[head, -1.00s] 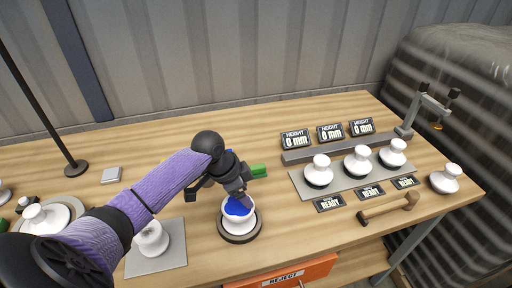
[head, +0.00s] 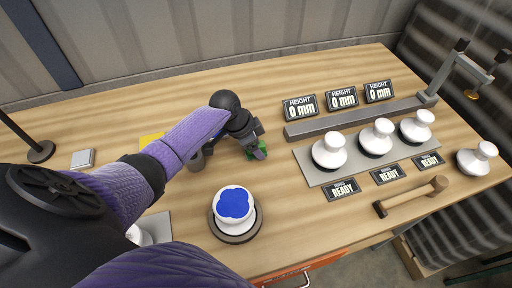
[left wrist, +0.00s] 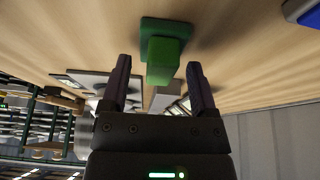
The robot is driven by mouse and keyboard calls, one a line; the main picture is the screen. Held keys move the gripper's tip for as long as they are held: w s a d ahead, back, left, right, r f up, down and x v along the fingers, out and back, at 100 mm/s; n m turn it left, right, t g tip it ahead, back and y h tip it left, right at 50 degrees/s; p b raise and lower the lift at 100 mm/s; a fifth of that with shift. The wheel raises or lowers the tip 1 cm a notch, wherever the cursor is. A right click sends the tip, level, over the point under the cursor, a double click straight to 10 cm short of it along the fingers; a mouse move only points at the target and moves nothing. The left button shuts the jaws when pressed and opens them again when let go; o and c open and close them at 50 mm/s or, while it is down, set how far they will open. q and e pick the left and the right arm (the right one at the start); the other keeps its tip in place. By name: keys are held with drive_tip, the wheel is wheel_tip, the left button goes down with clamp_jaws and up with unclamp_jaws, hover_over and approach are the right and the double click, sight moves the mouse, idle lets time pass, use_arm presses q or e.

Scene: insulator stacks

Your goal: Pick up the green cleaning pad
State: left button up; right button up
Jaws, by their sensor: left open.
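The green cleaning pad (head: 257,152) lies on the wooden table behind the blue-topped white insulator, partly hidden by my left gripper (head: 256,147). In the left wrist view the pad shows as a green block with a raised grip (left wrist: 163,58). There my left gripper (left wrist: 160,78) is open, its two dark fingers on either side of the raised grip with gaps visible. I cannot tell whether either finger touches it. My right gripper is not in view.
The blue-topped white insulator (head: 235,205) stands on a dark round base in front of the pad. Three insulators stand on a grey plate (head: 318,176) at right, with a mallet (head: 410,196) in front.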

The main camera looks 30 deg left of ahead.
use_arm(q)
drive_tip(key=shift+f, duration=0.15)
drive_tip(key=shift+c, duration=0.2)
clamp_jaws()
wheel_tip(320, 180, up, 10)
drive_tip(key=p, duration=0.3)
